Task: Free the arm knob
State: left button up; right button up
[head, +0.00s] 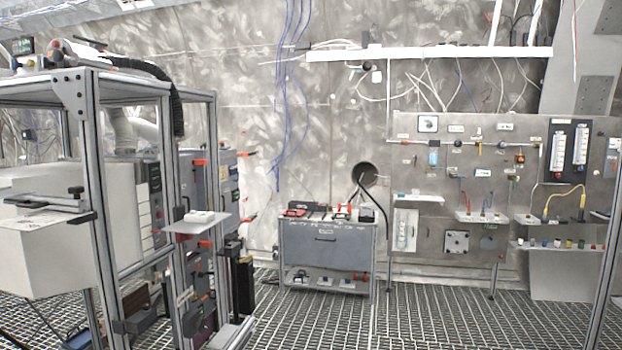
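No gripper of mine shows in the head view. At the left stands an aluminium-profile frame (97,190). A flat grey bracket with black ends (48,203) sticks out from it, with a small black knob-like piece (76,190) on top. I cannot tell whether this is the arm knob, or whether it is tight or loose. A small shelf plate (196,226) carries a white block (199,217) on the frame's right side. Several red or orange handles show beside it.
A grey cart (326,250) with tools on top stands against the steel wall. A panel (460,160) with gauges, tubes and cables is at the right. A white box (45,255) sits inside the frame. Open grating floor (330,320) lies in the middle foreground.

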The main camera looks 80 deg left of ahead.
aim_at(76, 192)
jog(key=u, duration=4.05)
jog(key=i+j, duration=0.15)
jog(key=j, duration=0.2)
jog(key=i+j, duration=0.2)
jog(key=j, duration=0.15)
jog(key=i+j, duration=0.15)
jog(key=j, duration=0.25)
jog(key=u, duration=0.05)
